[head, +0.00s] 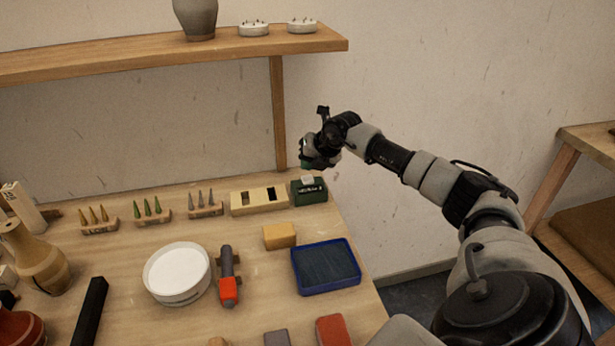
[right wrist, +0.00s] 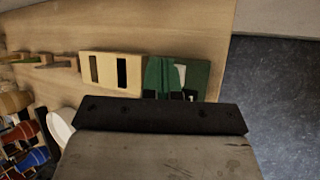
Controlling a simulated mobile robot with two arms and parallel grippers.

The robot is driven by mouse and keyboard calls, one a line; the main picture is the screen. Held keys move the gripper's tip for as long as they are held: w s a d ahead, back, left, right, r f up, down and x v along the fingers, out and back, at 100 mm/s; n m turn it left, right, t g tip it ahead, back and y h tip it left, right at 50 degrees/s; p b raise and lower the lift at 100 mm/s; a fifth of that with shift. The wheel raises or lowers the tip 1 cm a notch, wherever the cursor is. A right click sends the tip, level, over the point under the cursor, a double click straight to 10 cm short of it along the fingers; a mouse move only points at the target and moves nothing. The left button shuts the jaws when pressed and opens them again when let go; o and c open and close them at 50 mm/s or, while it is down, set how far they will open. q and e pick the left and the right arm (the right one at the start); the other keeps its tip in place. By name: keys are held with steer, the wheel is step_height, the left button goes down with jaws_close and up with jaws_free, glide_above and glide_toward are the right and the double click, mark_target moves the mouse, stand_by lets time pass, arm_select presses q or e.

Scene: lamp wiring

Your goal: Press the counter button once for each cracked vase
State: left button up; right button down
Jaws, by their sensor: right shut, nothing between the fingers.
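The counter (head: 309,192) is a small green box with a pale button on top, at the back right of the bench. It also shows in the right wrist view (right wrist: 200,76), with its button partly hidden by my fingers. My right gripper (head: 317,163) is shut and empty, above the counter; I cannot tell whether it touches it. A tan vase (head: 42,262) stands at the left. A red-brown vase (head: 18,328) is cut off at the lower left. A grey vase (head: 197,20) stands on the shelf. No cracks can be made out at this size. My left gripper is out of view.
A cream slotted block (head: 259,207) stands beside the counter. A blue tray (head: 326,282), a yellow block (head: 280,236), a red-and-grey tool (head: 228,285) and a white round dish (head: 165,274) lie in front. The shelf (head: 120,55) is above. The bench ends just right of the counter.

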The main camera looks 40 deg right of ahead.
mark_target(308, 176)
steer(key=shift+r+p, duration=1.4)
steer(key=shift+r, duration=0.85)
steer(key=shift+f, duration=0.1)
